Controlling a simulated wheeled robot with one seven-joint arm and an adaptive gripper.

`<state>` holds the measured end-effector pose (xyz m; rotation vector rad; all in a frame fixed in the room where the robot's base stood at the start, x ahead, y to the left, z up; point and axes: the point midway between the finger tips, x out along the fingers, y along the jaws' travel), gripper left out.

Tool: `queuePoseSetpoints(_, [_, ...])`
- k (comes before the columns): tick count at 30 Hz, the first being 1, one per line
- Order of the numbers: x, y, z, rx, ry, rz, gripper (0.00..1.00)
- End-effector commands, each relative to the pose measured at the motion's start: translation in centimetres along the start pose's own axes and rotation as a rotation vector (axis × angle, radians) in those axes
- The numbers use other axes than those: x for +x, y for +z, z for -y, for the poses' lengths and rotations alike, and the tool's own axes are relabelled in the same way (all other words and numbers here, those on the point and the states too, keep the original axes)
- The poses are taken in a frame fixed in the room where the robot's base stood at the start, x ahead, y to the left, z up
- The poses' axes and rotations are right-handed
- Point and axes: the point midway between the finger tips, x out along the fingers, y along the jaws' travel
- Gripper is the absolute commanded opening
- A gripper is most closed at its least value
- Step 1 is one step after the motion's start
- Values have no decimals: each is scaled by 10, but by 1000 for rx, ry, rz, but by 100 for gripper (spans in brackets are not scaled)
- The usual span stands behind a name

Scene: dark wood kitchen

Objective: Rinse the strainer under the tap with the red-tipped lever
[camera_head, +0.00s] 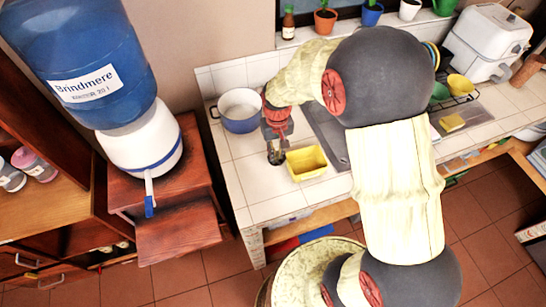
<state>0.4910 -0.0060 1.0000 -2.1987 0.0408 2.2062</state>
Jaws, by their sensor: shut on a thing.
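My gripper (277,146) points down over the white tiled counter, left of the sink (331,140). It is shut on a small dark thing (276,157), probably the strainer; its shape is too small and too covered to tell surely. I cannot tell whether it touches the counter. My arm covers much of the sink and the wall behind it. No tap with a red-tipped lever shows. The water dispenser (140,150) at left has a tap with a blue lever (149,206).
A yellow tub (306,163) stands just right of my gripper, and a blue-and-white pot (240,110) behind it to the left. A dish rack (460,98) and a white appliance (487,42) are at the right. Potted plants line the sill. Bare tiles lie in front.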

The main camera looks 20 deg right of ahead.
Motion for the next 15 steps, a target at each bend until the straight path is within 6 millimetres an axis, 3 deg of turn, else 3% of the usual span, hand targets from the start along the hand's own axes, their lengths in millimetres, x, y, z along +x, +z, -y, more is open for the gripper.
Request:
queuePoseSetpoints(6, [22,-20,3,1,0,-3,0])
queuePoseSetpoints(11, [29,-24,4,1,0,-1,0])
queuePoseSetpoints(15, [47,-26,4,1,0,-1,0])
